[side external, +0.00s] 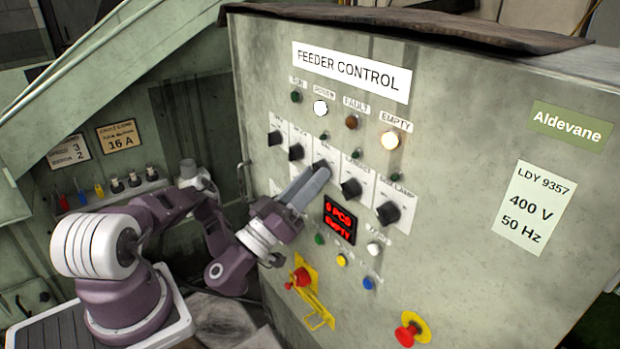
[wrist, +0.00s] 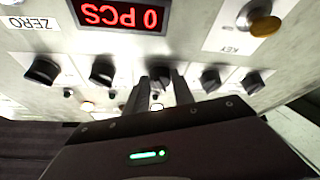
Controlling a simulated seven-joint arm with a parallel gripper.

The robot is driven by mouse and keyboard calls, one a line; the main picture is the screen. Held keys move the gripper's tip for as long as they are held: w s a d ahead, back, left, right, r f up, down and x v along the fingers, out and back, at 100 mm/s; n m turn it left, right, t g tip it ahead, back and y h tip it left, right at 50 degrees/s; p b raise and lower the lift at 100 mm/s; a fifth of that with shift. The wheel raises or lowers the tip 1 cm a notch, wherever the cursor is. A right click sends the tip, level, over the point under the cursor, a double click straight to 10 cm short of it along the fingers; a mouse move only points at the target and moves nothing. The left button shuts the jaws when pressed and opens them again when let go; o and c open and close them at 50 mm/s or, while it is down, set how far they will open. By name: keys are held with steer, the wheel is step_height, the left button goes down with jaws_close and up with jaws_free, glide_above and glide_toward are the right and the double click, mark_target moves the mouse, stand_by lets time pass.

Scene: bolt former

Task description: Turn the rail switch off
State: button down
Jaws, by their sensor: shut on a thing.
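A row of black rotary knobs sits on the grey feeder control panel (side external: 470,120). Their small labels are too blurred to read fully, so I cannot confirm which one is the rail switch. My gripper (side external: 318,176) reaches the middle knob (side external: 321,165) from the front left. In the wrist view, upside down, my gripper (wrist: 160,88) has its two fingers closed around the middle knob (wrist: 160,73), which is partly hidden between them. The knob's pointer direction is hard to make out.
Neighbouring knobs (side external: 296,152) and (side external: 351,187) stand close on both sides. The white lamp (side external: 320,108) and the EMPTY lamp (side external: 390,140) glow. A red emergency button (side external: 407,334) and a yellow bracket (side external: 312,295) project lower down.

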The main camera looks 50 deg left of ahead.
steer(key=shift+d+n+g+y, duration=0.1)
steer(key=shift+n+g+y, duration=0.15)
steer(key=shift+n+y, duration=0.7)
steer(key=shift+d+n+g+y, duration=0.1)
steer(key=shift+n+g+y, duration=0.25)
steer(key=shift+n, duration=1.1)
steer(key=shift+a+r+n, duration=0.1)
steer(key=shift+n, duration=0.2)
steer(key=shift+y, duration=0.3)
steer(key=c, duration=1.1)
jaws_free()
